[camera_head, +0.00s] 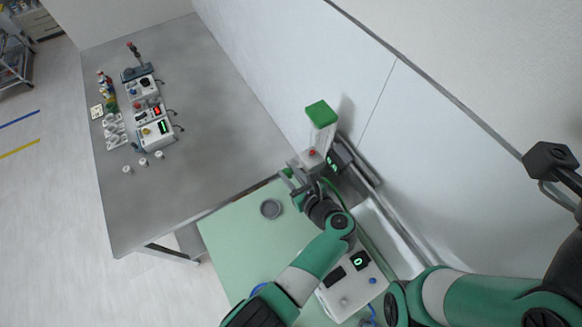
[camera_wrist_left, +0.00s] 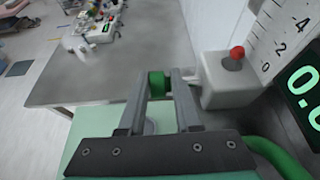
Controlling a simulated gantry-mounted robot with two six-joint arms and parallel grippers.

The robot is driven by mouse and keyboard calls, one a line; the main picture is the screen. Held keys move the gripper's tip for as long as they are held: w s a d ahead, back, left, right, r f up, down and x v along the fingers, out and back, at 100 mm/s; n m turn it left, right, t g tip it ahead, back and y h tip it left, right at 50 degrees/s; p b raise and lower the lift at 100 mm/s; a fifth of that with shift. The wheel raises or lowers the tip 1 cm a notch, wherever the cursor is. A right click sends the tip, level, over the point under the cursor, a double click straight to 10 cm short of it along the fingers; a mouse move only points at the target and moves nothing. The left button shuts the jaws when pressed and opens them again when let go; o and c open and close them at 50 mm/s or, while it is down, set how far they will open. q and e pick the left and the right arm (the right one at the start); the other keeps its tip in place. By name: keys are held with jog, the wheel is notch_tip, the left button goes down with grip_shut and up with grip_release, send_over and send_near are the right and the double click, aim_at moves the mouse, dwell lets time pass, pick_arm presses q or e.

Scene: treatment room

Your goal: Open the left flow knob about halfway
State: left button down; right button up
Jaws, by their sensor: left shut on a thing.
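A flow meter (camera_head: 318,136) with a green top stands by the wall; its white base carries a red button (camera_wrist_left: 236,53). A scale strip (camera_wrist_left: 283,40) and a dark display with green digits (camera_wrist_left: 303,87) are at the right in the left wrist view. A green knob (camera_wrist_left: 157,83) sticks out to the left of the base. My left gripper (camera_head: 291,177) is shut on this knob, with one finger on each side of it in the left wrist view (camera_wrist_left: 158,85). The knob's turn angle cannot be read.
The green mat (camera_head: 225,235) holds a grey round dish (camera_head: 271,209) and a white box with a green display (camera_head: 345,290). A grey bench (camera_head: 215,110) to the left holds several small devices and cups. The wall (camera_head: 300,80) is close behind the flow meter.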

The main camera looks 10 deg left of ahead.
pick_arm(q)
jog(key=shift+w+a+r+g+h+p, duration=0.1)
jog(key=shift+a+r+g+h+p, duration=0.15)
jog(key=shift+g+h+p, duration=0.45)
jog(key=shift+f, duration=0.1)
jog(key=c, duration=0.7)
grip_release()
jog(key=shift+a, duration=0.1)
jog(key=shift+s+d+r+p, duration=0.2)
jog(key=shift+s+d+p, duration=0.1)
jog(key=p+v, duration=0.1)
jog(key=v, duration=0.9)
jog(key=shift+s+d+r+p, duration=0.2)
jog(key=shift+d+r+p, duration=0.05)
jog(key=shift+p, duration=0.15)
